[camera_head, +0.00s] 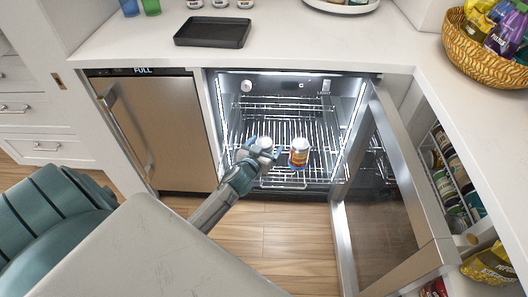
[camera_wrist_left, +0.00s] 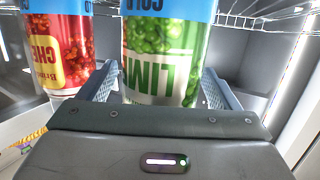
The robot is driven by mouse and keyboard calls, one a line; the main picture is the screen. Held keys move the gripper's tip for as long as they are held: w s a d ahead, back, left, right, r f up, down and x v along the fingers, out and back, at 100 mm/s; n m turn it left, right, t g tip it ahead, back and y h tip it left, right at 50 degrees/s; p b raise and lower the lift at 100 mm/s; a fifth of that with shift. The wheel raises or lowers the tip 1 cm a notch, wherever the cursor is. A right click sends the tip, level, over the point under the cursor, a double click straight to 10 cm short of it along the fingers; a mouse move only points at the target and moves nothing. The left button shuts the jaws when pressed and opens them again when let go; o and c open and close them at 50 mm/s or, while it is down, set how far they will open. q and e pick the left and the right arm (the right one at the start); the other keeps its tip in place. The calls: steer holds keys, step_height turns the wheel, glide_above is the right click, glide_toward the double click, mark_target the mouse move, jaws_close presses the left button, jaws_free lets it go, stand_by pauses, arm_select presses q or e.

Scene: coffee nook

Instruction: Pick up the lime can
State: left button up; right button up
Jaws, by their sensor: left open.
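The lime can, with a green label, limes pictured on it and a blue band, shows large in the left wrist view (camera_wrist_left: 163,45), where its print is upside down. My left gripper (camera_wrist_left: 158,84) is open, with one finger on each side of the can; I cannot tell whether they touch it. In the head view my left gripper (camera_head: 262,155) reaches into the open fridge, and a pale can top (camera_head: 264,143) shows at its fingers. The gripper hides most of that can. My right gripper is not in view.
A red-labelled cherry can (camera_head: 299,152) stands close beside, also in the left wrist view (camera_wrist_left: 62,45). The fridge's wire rack (camera_head: 285,115) is mostly bare. The open glass door (camera_head: 385,190) bounds the right side. A black tray (camera_head: 213,32) lies on the counter above.

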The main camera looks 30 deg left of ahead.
arm_select(q)
steer(key=shift+w+a+f, duration=0.1)
steer(key=shift+w, duration=0.25)
steer(key=shift+c, duration=0.3)
steer(key=c, duration=1.1)
steer(key=shift+c, duration=1)
